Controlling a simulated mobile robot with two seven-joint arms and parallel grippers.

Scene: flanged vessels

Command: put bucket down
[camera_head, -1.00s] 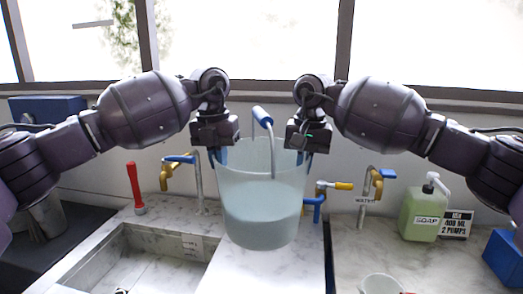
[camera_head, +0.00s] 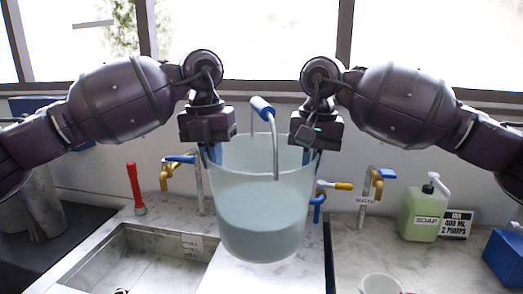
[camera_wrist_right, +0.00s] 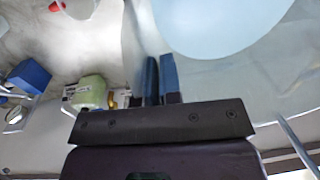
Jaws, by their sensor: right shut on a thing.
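The translucent bucket (camera_head: 262,205) is upright in the middle of the head view, part filled with pale blue liquid. Its handle, with a blue grip (camera_head: 262,107), stands up. My left gripper (camera_head: 212,153) is shut on the left side of the rim. My right gripper (camera_head: 313,157) is shut on the right side of the rim. In the right wrist view the blue fingertips (camera_wrist_right: 161,80) pinch the bucket wall, and the liquid (camera_wrist_right: 220,25) shows beside them. The bucket is in front of the marble counter (camera_head: 180,275); any gap under its base is hard to tell.
A sink basin (camera_head: 135,265) lies left of the bucket. Taps (camera_head: 180,172) and a red-handled tool (camera_head: 136,190) stand behind it. To the right are a soap bottle (camera_head: 422,212), a sign (camera_head: 457,223), a blue box (camera_head: 503,255) and a white cup (camera_head: 381,285).

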